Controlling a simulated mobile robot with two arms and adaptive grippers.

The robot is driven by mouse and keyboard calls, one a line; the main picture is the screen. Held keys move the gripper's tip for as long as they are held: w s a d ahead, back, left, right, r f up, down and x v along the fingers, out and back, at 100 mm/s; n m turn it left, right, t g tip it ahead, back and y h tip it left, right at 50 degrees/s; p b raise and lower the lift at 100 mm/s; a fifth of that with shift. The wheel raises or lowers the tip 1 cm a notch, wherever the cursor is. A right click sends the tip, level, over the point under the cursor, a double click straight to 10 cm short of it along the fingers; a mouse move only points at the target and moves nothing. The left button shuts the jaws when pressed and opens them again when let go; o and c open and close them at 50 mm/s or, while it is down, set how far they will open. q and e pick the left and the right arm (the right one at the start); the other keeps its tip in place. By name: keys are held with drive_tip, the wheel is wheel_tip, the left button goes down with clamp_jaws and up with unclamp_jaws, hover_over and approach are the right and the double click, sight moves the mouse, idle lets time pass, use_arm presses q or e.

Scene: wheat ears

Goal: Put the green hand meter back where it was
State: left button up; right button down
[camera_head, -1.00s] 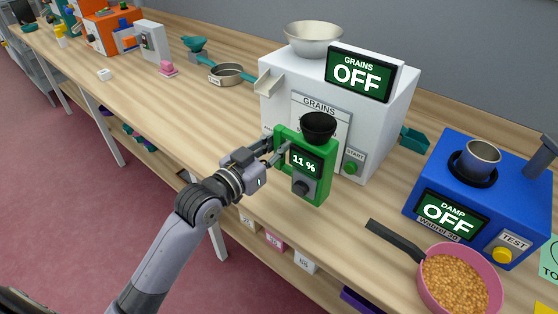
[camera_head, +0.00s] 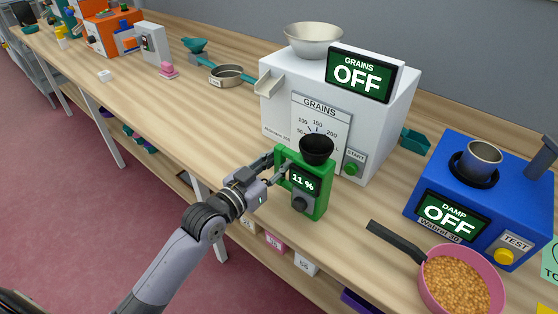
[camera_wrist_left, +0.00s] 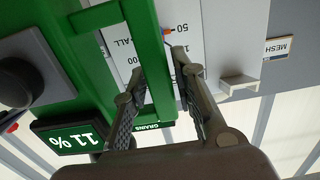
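The green hand meter (camera_head: 313,205) is upright in front of the white grains machine, with a black cup on top and "11 %" on its display. Its body and handle (camera_wrist_left: 150,65) show close up in the left wrist view. My left gripper (camera_head: 277,169) is at the meter's left side, its two fingers on either side of the handle. It appears shut on that handle; these fingers also show in the left wrist view (camera_wrist_left: 160,88). Whether the meter's base touches the table is hard to tell. My right gripper is not in view.
The white grains machine (camera_head: 280,105) stands behind the meter. To the right are the blue damp machine (camera_head: 415,200) and a pink pan (camera_head: 432,290) of grain, its dark handle pointing toward the meter.

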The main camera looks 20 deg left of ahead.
use_arm(q)
drive_tip(key=shift+o, duration=1)
drive_tip(key=shift+r, duration=0.25)
drive_tip(key=b+v, duration=0.2)
drive_tip(key=v, duration=1)
